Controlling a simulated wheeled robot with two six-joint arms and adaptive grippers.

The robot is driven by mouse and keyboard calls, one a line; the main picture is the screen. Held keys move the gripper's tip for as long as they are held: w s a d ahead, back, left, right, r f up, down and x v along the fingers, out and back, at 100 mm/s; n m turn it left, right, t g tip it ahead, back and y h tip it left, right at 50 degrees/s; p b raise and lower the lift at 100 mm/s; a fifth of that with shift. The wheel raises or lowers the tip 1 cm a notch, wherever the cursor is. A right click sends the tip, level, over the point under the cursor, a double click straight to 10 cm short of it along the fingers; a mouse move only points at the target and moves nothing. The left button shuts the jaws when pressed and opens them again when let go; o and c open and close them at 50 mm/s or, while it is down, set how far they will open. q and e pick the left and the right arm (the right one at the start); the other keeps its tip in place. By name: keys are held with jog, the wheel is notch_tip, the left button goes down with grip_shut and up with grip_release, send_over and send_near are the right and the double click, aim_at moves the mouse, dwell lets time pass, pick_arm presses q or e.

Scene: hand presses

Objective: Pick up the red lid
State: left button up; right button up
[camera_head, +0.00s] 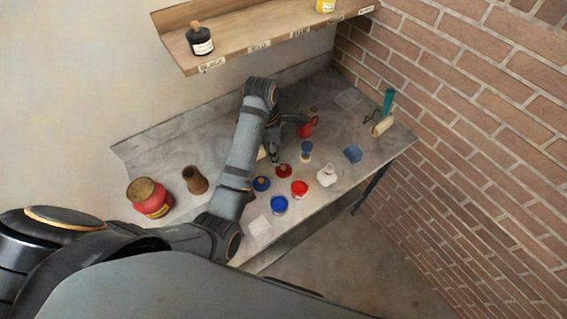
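The red lid (284,171) is a small red disc with a brownish knob. It lies on the grey workbench (232,163), near the middle. My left gripper (288,138) hangs just above and behind it in the picture, apart from the lid. Its fingers look spread, with no object seen between them. A blue lid (261,184) with a similar knob lies to the left of the red lid, close to my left forearm. An open pot of red (299,188) and an open pot of blue (279,204) stand just in front. My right gripper does not show.
A red vessel (307,128) stands close beside my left gripper. A red jar (150,198) is far left. A wooden shelf (270,37) hangs above the bench.

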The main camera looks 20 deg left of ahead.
aim_at(283, 167)
pick_arm(q)
jog(key=f+b, duration=0.4)
jog(key=f, duration=0.1)
jog(key=shift+w+d+f+b, duration=0.2)
jog(key=shift+w+d+b, duration=0.05)
jog(key=shift+d+b, duration=0.1)
jog(key=f+b, duration=0.3)
jog(key=d+f+b, duration=0.1)
jog(key=shift+w+f, duration=0.15)
jog(key=shift+w, duration=0.15)
jog(key=shift+w+d+f+b, duration=0.1)
jog(key=shift+f+b, duration=0.2)
jog(key=shift+r, duration=0.2)
jog(key=shift+c, duration=0.8)
jog(key=c, duration=1.1)
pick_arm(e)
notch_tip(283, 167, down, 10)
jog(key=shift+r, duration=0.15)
